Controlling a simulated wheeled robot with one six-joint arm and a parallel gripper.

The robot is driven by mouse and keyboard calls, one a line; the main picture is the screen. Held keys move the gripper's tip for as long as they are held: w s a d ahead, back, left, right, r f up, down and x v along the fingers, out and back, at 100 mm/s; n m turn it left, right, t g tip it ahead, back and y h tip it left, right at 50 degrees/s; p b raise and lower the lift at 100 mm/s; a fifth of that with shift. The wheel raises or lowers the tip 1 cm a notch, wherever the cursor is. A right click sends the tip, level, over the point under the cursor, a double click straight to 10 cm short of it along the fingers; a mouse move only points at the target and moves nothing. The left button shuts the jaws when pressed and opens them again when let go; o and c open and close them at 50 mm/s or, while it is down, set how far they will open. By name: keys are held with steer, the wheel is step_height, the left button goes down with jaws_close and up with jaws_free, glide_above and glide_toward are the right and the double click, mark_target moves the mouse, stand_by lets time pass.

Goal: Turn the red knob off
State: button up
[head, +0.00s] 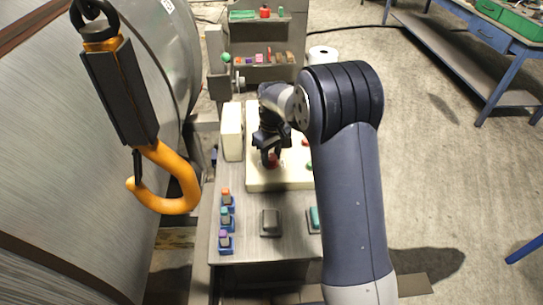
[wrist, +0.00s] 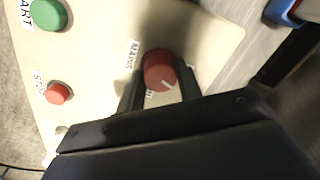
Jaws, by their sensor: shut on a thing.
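The red knob (wrist: 159,69) sits on a cream panel (wrist: 110,30) next to a label reading "MAINS". My gripper (wrist: 160,88) is shut on the knob, with one dark finger on each side. In the head view, my gripper (head: 270,150) reaches down to the red knob (head: 271,160) on the cream panel (head: 262,184). The fingers and gripper body hide part of the knob and its lower lettering.
A green button (wrist: 48,14) and a red button (wrist: 57,93) labelled "STOP" are on the same panel. Small coloured blocks (head: 225,218) and a grey block (head: 270,222) are on the bench. An orange hook (head: 175,190) hangs at left.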

mark_target(272, 156)
steer(key=shift+n, duration=1.7)
steer(key=o, duration=1)
steer(key=shift+c, duration=0.2)
steer(key=shift+r, duration=0.1)
step_height(272, 156, up, 11)
steer(key=b, duration=0.1)
steer(key=shift+w, duration=0.2)
steer(key=shift+f, duration=0.2)
